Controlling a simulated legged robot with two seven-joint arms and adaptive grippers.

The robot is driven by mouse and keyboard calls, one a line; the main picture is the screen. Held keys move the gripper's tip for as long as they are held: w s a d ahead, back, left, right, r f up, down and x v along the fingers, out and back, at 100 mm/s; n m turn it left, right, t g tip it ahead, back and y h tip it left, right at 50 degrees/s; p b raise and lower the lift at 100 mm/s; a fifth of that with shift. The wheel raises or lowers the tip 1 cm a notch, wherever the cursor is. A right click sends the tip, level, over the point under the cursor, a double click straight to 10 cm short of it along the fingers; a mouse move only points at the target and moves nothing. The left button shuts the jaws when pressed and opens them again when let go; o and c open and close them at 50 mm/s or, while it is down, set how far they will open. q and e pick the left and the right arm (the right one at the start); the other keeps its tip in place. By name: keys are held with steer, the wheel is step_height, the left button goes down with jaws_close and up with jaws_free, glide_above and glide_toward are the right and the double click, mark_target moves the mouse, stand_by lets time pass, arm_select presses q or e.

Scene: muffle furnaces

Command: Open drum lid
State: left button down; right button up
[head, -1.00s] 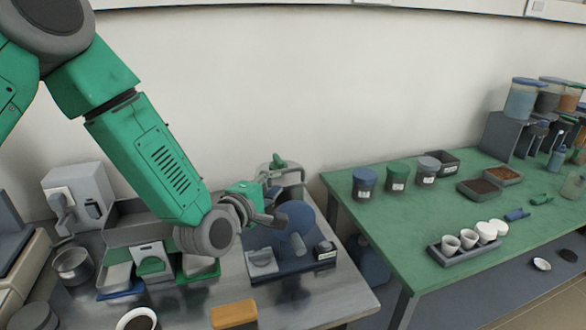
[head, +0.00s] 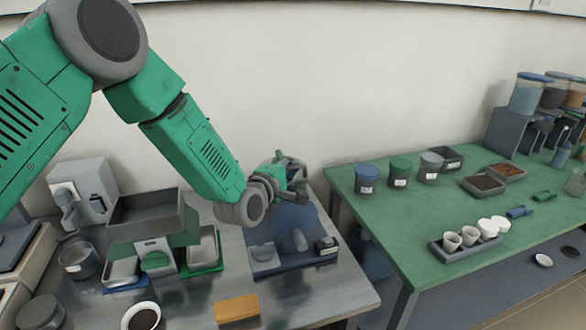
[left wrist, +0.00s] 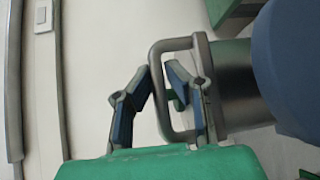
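In the left wrist view a grey steel drum (left wrist: 235,85) carries a U-shaped metal handle (left wrist: 173,44) on its left end. My left gripper (left wrist: 157,72) is open, with one finger on each side of the handle's long bar. The right finger reaches into the handle's opening, and I cannot tell whether either finger touches the bar. In the head view my left gripper (head: 290,184) is at the machine, behind the blue disc (head: 308,218), and hides part of the drum. My right gripper is not in view.
The blue base (head: 268,268) carries small grey parts. Left of it stand trays, a scoop and a dark bin (head: 150,215). A green table (head: 400,215) with jars stands right.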

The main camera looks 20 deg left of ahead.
arm_select(q)
steer(key=shift+a, duration=0.1)
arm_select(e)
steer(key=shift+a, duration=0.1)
arm_select(q)
steer(key=shift+w+a, duration=0.1)
steer(key=shift+a, duration=0.1)
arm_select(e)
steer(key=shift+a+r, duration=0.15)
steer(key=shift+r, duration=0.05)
arm_select(q)
steer(key=shift+r, duration=0.15)
